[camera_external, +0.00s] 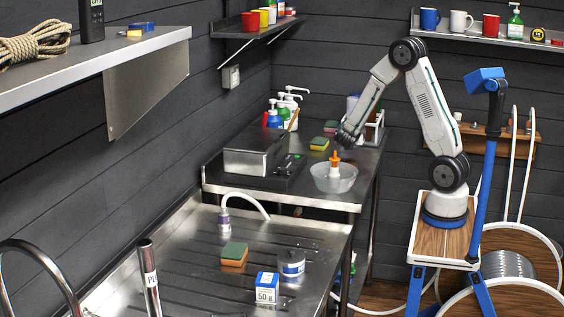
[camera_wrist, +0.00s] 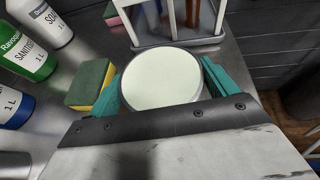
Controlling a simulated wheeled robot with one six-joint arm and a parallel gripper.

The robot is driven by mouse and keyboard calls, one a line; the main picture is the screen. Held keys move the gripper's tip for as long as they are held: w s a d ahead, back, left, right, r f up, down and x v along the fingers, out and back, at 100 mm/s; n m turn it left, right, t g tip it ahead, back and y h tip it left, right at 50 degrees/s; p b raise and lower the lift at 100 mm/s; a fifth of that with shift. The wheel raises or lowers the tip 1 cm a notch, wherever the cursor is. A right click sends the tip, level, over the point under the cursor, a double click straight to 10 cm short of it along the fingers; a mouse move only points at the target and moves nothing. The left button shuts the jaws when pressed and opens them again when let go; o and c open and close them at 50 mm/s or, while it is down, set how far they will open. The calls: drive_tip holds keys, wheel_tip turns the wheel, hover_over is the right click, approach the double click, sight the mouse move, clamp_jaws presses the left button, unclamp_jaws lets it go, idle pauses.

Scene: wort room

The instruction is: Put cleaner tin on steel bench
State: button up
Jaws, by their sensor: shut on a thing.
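My gripper (camera_external: 345,139) is low over the right back part of the steel bench (camera_external: 215,183). In the wrist view its teal fingers (camera_wrist: 162,84) are closed on the sides of a round tin with a pale, flat top (camera_wrist: 160,72), which looks like the cleaner tin. Its label is not visible. In the outside view the held tin is hidden by my gripper. I cannot tell whether its bottom touches the bench.
A green-yellow sponge (camera_wrist: 91,84) lies close to the left finger. A white rack (camera_wrist: 178,42) stands just beyond the tin. Several bottles (camera_wrist: 28,55) are at left. A glass bowl (camera_external: 334,178) sits nearer the bench front. Another tin (camera_external: 291,265) stands on the draining board.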

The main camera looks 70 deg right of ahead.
sight(349, 154)
drive_tip(key=shift+f, duration=1.85)
drive_tip(key=shift+f, duration=0.15)
drive_tip(key=o, duration=1)
drive_tip(key=shift+o, duration=0.2)
